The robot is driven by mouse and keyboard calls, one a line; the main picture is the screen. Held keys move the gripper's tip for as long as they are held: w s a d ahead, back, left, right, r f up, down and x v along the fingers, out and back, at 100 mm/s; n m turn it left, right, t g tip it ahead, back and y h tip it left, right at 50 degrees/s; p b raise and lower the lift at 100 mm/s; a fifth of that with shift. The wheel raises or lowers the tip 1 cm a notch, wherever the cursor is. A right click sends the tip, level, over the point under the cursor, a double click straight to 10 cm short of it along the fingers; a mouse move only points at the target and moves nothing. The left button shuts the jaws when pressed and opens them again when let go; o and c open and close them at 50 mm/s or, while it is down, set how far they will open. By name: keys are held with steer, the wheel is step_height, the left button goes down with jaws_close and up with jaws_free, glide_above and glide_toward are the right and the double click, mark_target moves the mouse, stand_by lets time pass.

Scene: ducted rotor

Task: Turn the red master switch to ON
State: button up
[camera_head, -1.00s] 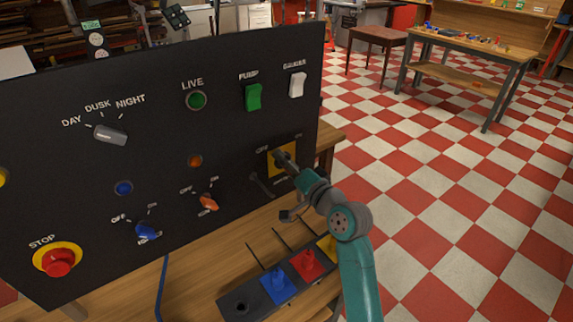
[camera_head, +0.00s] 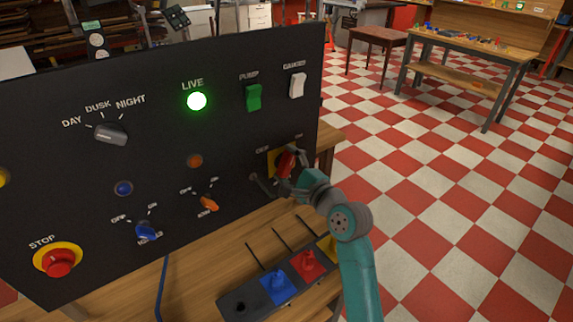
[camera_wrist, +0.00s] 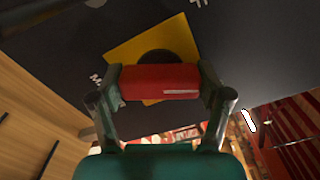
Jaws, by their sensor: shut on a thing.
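The red master switch (camera_head: 286,164) sits on a yellow square plate (camera_head: 271,168) at the lower right of the black panel (camera_head: 60,170). In the wrist view its red handle (camera_wrist: 160,82) lies level across the picture, with the yellow plate (camera_wrist: 128,54) turned behind it. My gripper (camera_head: 283,170) is at the switch, one finger on each end of the handle; it also shows in the wrist view (camera_wrist: 160,84). The LIVE lamp (camera_head: 197,101) glows bright green. My gripper partly hides the switch in the head view, and its OFF and ON marks are hard to read.
An orange knob (camera_head: 209,203) and a blue knob (camera_head: 146,231) are left of my gripper. A red stop button (camera_head: 58,262) is at the lower left. Keyed colored blocks in a dark holder (camera_head: 240,304) stand on the wooden bench (camera_head: 195,284) below. Open floor lies to the right.

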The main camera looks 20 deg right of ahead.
steer(key=shift+m, duration=1.9)
steer(key=o, duration=1.1)
steer(key=v, duration=1.2)
